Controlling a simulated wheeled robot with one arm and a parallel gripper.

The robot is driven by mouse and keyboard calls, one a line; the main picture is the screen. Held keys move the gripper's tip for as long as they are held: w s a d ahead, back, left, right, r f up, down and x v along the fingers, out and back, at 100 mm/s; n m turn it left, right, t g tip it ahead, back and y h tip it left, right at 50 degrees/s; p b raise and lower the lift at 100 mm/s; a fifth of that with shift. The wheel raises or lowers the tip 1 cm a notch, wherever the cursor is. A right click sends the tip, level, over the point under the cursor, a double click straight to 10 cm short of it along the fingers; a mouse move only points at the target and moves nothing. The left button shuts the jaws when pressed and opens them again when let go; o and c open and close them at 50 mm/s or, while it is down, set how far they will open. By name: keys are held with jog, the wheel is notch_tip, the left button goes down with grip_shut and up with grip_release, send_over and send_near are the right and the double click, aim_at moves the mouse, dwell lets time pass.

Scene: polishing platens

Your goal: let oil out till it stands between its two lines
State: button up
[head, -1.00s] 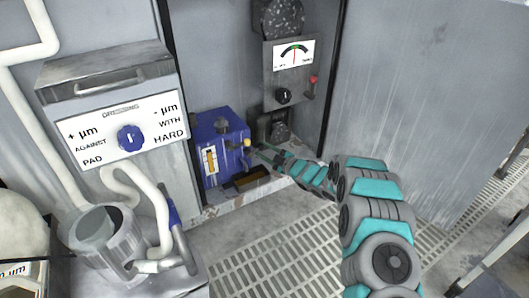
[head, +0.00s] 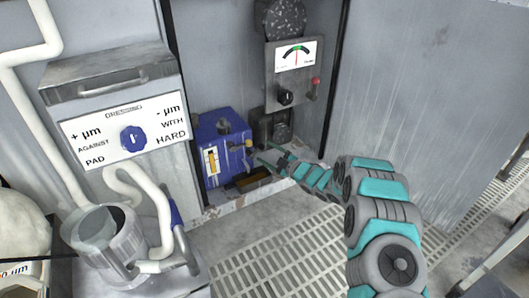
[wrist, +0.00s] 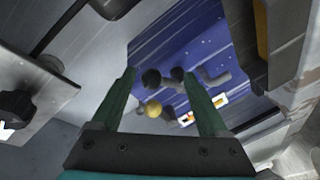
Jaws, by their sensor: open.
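A blue oil tank (head: 222,150) stands on a ledge against the grey cabinet. Its front bears a white-framed sight gauge (head: 211,160) with amber oil; the lines and exact level are too small to read. A yellow knob (head: 248,143) sticks out at its right side. The wrist view shows this yellow knob (wrist: 153,109) and dark fittings (wrist: 151,78) against the blue tank wall (wrist: 185,40). My gripper (wrist: 160,78) is open, its green fingers spread either side of the fittings. I cannot tell whether they touch. In the head view my gripper (head: 263,155) is at the tank's right.
A dark tray (head: 253,181) lies below the tank's front. Above right is a panel with a needle meter (head: 295,56), a black knob (head: 286,97) and a red lever (head: 316,82). A dressing unit (head: 125,135) and a clear pot (head: 103,235) stand left. Grated floor (head: 275,240) is open.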

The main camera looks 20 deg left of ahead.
jog(key=v, duration=0.6)
jog(key=shift+s, duration=0.2)
jog(key=shift+d, duration=0.15)
